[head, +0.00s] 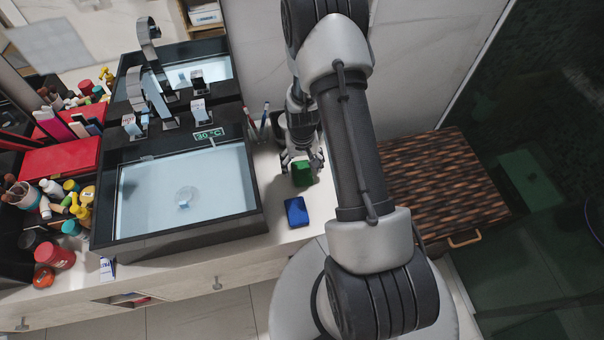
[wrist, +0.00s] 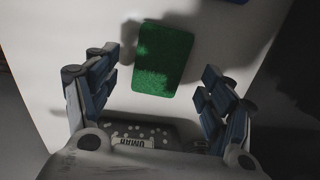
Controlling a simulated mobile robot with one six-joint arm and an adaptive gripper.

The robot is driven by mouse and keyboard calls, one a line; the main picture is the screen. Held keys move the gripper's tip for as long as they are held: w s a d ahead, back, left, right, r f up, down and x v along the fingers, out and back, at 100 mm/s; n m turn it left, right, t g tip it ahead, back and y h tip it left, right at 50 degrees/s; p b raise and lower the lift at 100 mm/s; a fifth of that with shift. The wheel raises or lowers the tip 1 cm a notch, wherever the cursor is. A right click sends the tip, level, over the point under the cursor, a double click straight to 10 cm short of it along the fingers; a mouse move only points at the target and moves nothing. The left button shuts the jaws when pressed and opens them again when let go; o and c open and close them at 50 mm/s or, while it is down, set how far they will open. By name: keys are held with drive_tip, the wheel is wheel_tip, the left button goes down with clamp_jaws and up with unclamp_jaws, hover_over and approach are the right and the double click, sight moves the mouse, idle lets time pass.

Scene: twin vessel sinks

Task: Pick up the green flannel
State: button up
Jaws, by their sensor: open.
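The green flannel (head: 303,174) lies on the white counter to the right of the near sink. In the wrist view the green flannel (wrist: 163,60) is a flat rounded rectangle, lying ahead of the space between my fingers. My gripper (head: 301,158) is right over or beside it in the head view. In the wrist view my gripper (wrist: 160,90) has its two fingers wide apart, with nothing between the pads. I cannot tell the exact height of the fingers above the counter.
A blue folded cloth (head: 297,212) lies nearer on the counter (head: 266,180). A cup with toothbrushes (head: 265,118) stands by the wall. The black-rimmed sink (head: 250,205) is to the left.

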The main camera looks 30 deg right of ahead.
sight(302, 171)
wheel_tip(302, 171, down, 3)
drive_tip(key=shift+r, duration=0.2)
drive_tip(key=shift+r, duration=0.1)
drive_tip(key=shift+c, duration=0.4)
drive_tip(key=c, duration=0.9)
wheel_tip(302, 171, up, 20)
drive_tip(key=p, duration=0.4)
